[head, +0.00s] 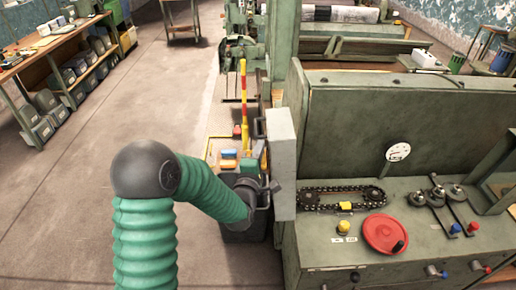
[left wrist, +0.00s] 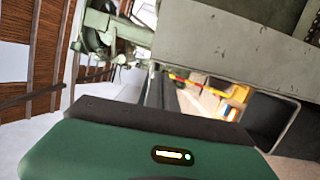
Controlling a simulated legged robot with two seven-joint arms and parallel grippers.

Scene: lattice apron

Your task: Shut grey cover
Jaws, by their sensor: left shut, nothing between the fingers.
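The grey cover (head: 282,165) is a light grey upright panel at the left end of the green machine in the head view. It stands raised beside the exposed chain (head: 325,199) and its sprockets, which it does not cover. My left gripper (head: 273,188) is at the left side of the cover, close to its lower part. It is shut and empty; whether it touches the cover I cannot tell. The left wrist view shows my green gripper housing along the bottom, with the fingertips not clear. My right gripper is in neither view.
The machine top (head: 420,225) holds a red handwheel (head: 386,234), a dial gauge (head: 398,151) and several levers and knobs. A shelf bench (head: 60,70) is far left. The floor (head: 75,200) at left is clear.

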